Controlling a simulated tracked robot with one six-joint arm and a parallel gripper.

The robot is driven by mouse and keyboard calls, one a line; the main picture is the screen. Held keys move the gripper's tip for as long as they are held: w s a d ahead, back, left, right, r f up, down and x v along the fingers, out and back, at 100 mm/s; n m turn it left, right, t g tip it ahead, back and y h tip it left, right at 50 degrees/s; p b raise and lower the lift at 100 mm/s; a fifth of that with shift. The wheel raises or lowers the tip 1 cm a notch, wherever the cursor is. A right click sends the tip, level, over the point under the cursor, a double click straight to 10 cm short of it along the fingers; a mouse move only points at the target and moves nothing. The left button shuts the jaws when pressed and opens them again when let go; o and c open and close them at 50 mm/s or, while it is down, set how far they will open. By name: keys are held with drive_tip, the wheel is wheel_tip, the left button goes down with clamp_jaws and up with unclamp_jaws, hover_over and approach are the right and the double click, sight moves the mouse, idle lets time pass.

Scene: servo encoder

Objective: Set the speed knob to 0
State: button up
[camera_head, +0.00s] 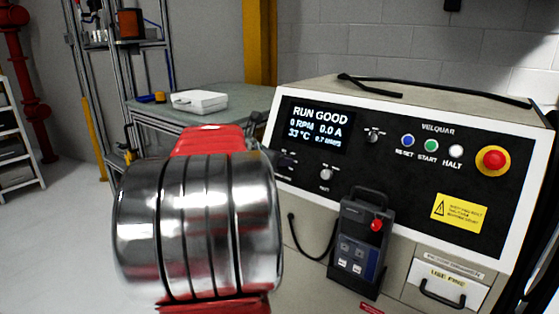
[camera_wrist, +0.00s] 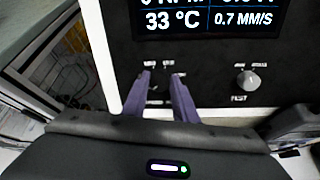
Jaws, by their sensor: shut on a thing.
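The control panel (camera_head: 400,178) has a display (camera_head: 316,124) reading RUN GOOD, 0 RPM, 0.0 A, 33 °C and 0.7 mm/s. In the wrist view, the two fingers of my gripper (camera_wrist: 160,84) reach the panel below the display (camera_wrist: 210,18). They are shut on a small dark control between them, which appears to be the speed knob (camera_wrist: 156,97). Its label and pointer cannot be read. In the head view, my arm hides the gripper and most of that spot. A silver knob labelled TEST is to the right, in the head view (camera_head: 326,174) and wrist view (camera_wrist: 247,80).
Another knob (camera_head: 374,135) sits right of the display. Blue (camera_head: 407,140), green (camera_head: 431,145) and white (camera_head: 456,151) buttons and a red emergency stop (camera_head: 493,160) are farther right. A handheld pendant (camera_head: 359,245) hangs below. A bench (camera_head: 240,98) stands behind.

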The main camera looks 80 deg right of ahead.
drive_tip(key=shift+w+f, duration=0.2)
drive_tip(key=o, duration=0.8)
drive_tip(key=shift+o, duration=1.2)
drive_tip(key=shift+s+r, duration=0.1)
drive_tip(key=v, duration=1.3)
drive_tip(key=shift+a+r, duration=0.2)
drive_tip(key=shift+a, duration=0.15)
